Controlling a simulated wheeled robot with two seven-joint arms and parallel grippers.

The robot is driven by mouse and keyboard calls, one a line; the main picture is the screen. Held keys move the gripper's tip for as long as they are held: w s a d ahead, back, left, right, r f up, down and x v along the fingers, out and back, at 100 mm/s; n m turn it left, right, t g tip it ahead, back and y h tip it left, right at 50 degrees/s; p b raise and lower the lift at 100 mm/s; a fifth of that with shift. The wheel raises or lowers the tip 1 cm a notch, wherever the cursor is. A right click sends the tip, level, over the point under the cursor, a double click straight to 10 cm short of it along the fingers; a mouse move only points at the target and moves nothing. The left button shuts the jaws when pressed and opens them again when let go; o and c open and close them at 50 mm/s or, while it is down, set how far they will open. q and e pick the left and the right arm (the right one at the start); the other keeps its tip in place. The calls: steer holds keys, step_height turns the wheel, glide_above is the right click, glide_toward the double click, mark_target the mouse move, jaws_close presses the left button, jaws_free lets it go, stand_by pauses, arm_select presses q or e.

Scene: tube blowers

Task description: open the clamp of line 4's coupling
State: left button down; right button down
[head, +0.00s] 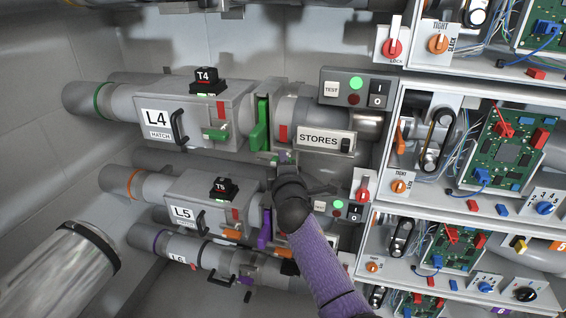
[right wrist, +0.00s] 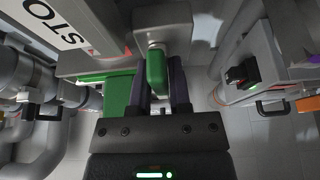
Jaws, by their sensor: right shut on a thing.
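Line 4 is the upper left grey pipe run, with a box labelled L4 (head: 157,119). Its coupling (head: 261,130) shows as a green plate between that box and the grey section at the STORES sign. My right gripper (head: 282,160) is just below the coupling in the head view, its arm coming up from below. In the right wrist view, a green clamp handle (right wrist: 156,68) stands between the two dark fingers (right wrist: 158,92), which are shut on it. A green block (right wrist: 118,92) lies beside the left finger. The fingers are small and partly hidden in the head view. My left gripper is not seen.
The STORES sign (head: 325,140) and a button box (head: 356,88) are right of the coupling. Open panels with circuit boards (head: 512,150) fill the right side.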

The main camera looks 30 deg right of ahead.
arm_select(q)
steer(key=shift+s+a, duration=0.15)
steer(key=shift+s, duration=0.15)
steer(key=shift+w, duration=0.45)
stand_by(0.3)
